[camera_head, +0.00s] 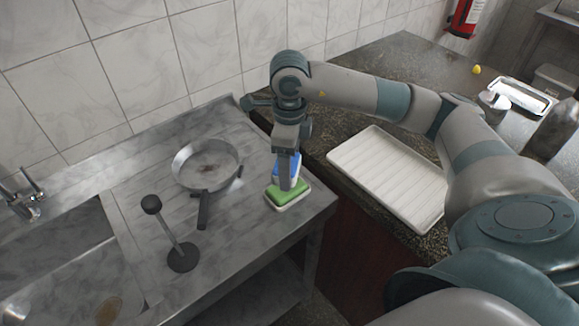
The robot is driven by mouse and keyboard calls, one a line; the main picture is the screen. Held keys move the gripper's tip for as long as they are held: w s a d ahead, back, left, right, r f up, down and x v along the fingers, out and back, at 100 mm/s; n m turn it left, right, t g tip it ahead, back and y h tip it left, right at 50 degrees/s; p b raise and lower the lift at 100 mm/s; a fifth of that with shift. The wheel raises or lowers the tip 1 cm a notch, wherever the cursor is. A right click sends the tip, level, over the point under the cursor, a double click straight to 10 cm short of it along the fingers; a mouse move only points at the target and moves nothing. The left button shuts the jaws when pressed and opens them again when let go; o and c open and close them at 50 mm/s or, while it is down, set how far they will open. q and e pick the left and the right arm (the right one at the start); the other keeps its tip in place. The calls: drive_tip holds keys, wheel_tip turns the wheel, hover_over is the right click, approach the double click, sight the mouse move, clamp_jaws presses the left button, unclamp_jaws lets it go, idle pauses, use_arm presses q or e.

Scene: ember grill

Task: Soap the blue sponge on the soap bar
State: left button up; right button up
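The blue sponge (295,165) is held in my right gripper (286,183), whose arm comes in from the right. The gripper points down, and its finger hides part of the sponge. The green soap bar (292,195) lies in a pale dish (292,205) near the right front corner of the metal counter. My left gripper is not in view.
A frying pan (207,165) with its handle toward me sits left of the soap. A white ribbed tray (385,178) lies on the dark stone counter to the right. Tiled wall is behind.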

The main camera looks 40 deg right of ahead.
drive_tip(key=shift+r+p, duration=0.35)
drive_tip(key=shift+r, duration=0.7)
drive_tip(key=a+n, duration=0.1)
drive_tip(key=n, duration=0.2)
drive_tip(key=shift+s+a+f, duration=0.15)
drive_tip(key=shift+s+a, duration=0.05)
drive_tip(key=shift+a, duration=0.2)
drive_tip(key=n, duration=0.1)
drive_tip(key=a+n, duration=0.1)
drive_tip(key=n, duration=0.1)
drive_tip(key=a+n+b, duration=0.1)
drive_tip(key=n, duration=0.1)
drive_tip(key=shift+s+a+f, duration=0.15)
drive_tip(key=shift+s, duration=0.15)
drive_tip(key=s+a+n, duration=0.1)
drive_tip(key=a+n, duration=0.2)
drive_tip(key=n, duration=0.6)
drive_tip(key=s+a+f+n+b, duration=0.1)
drive_tip(key=a+n, duration=0.3)
drive_tip(key=n, duration=0.6)
drive_tip(key=shift+s+b, duration=0.3)
drive_tip(key=shift+s, duration=0.45)
